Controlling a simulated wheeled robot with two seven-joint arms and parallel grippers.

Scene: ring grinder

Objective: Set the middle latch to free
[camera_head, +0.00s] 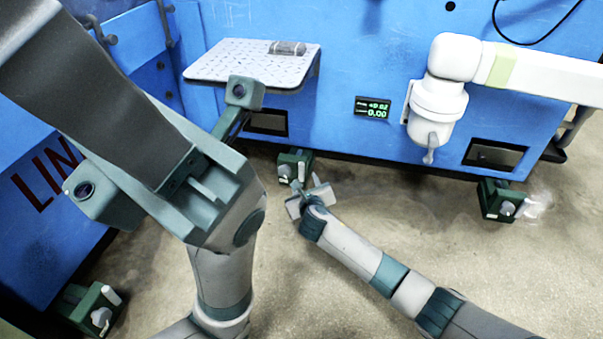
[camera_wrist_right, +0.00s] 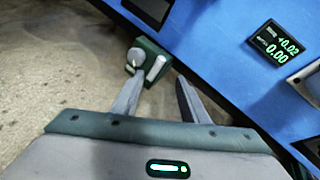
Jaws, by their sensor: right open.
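The middle latch (camera_head: 294,166) is a small dark green box on the floor at the foot of the blue machine, with a pale handle. In the right wrist view the latch (camera_wrist_right: 148,60) shows a round grey knob and a white lever, both in front of the fingers. My right gripper (camera_head: 309,192) is just in front of the latch, with its fingers apart (camera_wrist_right: 160,79). The left finger overlaps the box's lower edge in that view; contact cannot be told. My left gripper (camera_head: 190,185) is raised close to the head camera; its finger gap is unclear.
Similar green latches stand at lower left (camera_head: 92,308) and right (camera_head: 497,200). A white arm (camera_head: 455,60) hangs at right beside a small display (camera_head: 372,108). The floor right of the middle latch is clear.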

